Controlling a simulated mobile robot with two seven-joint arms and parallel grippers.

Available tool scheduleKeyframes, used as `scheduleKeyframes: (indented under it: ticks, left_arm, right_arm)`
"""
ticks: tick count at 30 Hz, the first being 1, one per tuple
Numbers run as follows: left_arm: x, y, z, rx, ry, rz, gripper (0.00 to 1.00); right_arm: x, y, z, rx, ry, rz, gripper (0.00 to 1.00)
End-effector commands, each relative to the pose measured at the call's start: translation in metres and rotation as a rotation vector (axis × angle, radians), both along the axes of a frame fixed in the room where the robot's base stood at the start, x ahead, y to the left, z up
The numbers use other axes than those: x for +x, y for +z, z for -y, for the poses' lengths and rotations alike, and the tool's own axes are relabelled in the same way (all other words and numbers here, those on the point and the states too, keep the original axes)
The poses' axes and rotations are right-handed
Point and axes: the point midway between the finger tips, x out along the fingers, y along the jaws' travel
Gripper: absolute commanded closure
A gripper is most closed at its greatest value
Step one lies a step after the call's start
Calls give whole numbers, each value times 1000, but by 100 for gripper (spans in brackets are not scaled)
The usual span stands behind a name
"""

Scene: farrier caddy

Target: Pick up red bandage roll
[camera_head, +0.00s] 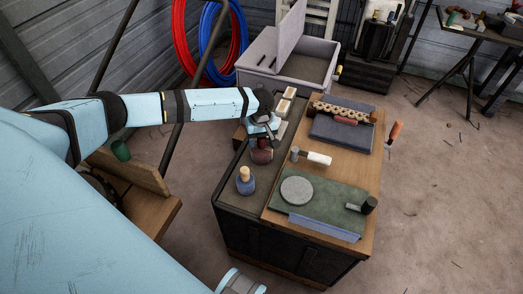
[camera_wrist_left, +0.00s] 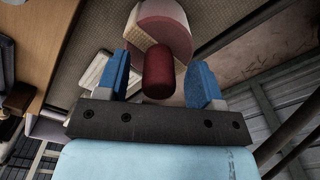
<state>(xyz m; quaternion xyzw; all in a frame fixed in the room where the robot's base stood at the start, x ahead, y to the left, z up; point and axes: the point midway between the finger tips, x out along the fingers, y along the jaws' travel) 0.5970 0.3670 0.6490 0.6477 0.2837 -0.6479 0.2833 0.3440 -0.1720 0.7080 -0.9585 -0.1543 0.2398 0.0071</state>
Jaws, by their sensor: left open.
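My left gripper (camera_head: 264,136) reaches in from the left over the dark strip on the cabinet's left side. A dark red item (camera_head: 261,154) stands just below it, partly hidden by the gripper. In the left wrist view, a dark red rounded cylinder (camera_wrist_left: 158,74) lies between the two blue finger pads, with gaps on both sides. Behind it is a larger pink-red and cream rounded body (camera_wrist_left: 163,24). I take this to be the red bandage roll, but its full shape is unclear. The left gripper is open. My right gripper is not in view.
A blue bottle (camera_head: 245,184) with a tan top stands close in front. Pale blocks (camera_head: 285,103) lie behind. A grey open bin (camera_head: 304,70) stands behind.

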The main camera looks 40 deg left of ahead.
Motion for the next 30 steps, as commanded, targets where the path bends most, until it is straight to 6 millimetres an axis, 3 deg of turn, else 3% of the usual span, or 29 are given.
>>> scheduleKeyframes:
  ticks: [2, 8, 16, 25, 30]
  left_arm:
    - [0, -8, 1, 0, -1, 0, 39]
    - [0, -8, 1, -1, -1, 1, 39]
    - [0, -8, 1, -1, -1, 1, 99]
    - [0, -5, 1, -1, -1, 1, 100]
    - [1, 9, 0, -1, 0, 3, 100]
  right_arm:
    - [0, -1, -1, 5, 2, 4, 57]
    - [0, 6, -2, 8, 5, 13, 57]
    - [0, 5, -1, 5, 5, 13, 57]
    - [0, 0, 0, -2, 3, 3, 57]
    - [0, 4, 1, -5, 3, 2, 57]
